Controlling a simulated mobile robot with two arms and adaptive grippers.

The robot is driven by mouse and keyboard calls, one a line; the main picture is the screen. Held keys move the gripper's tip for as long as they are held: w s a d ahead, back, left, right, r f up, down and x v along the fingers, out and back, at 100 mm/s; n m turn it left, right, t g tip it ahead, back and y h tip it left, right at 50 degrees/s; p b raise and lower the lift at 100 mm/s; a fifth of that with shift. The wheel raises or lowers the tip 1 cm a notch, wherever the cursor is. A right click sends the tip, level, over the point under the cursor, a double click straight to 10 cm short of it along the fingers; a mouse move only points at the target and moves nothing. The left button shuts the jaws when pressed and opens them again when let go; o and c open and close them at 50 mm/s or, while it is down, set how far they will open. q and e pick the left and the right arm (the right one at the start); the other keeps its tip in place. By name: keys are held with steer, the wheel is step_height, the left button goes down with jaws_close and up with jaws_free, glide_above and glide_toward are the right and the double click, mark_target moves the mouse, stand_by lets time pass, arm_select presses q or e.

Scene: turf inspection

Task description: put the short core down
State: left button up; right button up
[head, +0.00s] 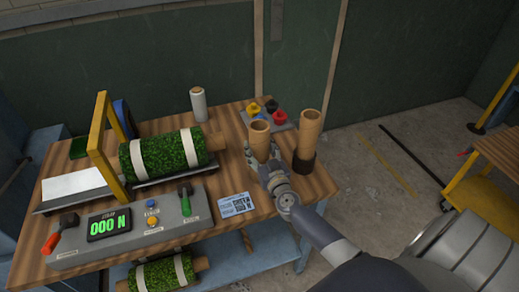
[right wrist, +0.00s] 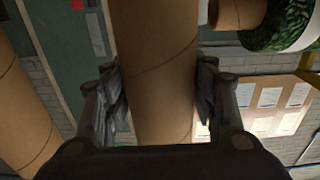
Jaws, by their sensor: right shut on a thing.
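The short core (head: 259,145) is a brown cardboard tube, upright near the right end of the wooden table (head: 235,183). My right gripper (head: 263,168) is shut on it from the front. In the right wrist view the short core (right wrist: 155,65) runs between the two fingers (right wrist: 158,95), which press on its sides. Its lower end is hidden by the gripper, so I cannot tell whether it touches the table. The taller core (head: 309,135) stands just to its right in a dark round base (head: 303,163). My left gripper is not in view.
A strapped turf roll (head: 165,153) lies under a yellow frame (head: 102,140). A control box (head: 128,225) with a green display, a printed card (head: 237,205), a white roll (head: 198,104) and a tray of coloured items (head: 270,114) are nearby. Free wood shows right of the card.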

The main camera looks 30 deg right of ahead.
steer(key=o, duration=1.2)
steer(key=shift+f, duration=0.1)
steer(key=shift+o, duration=0.2)
steer(key=shift+r, duration=0.25)
steer(key=v, duration=1.2)
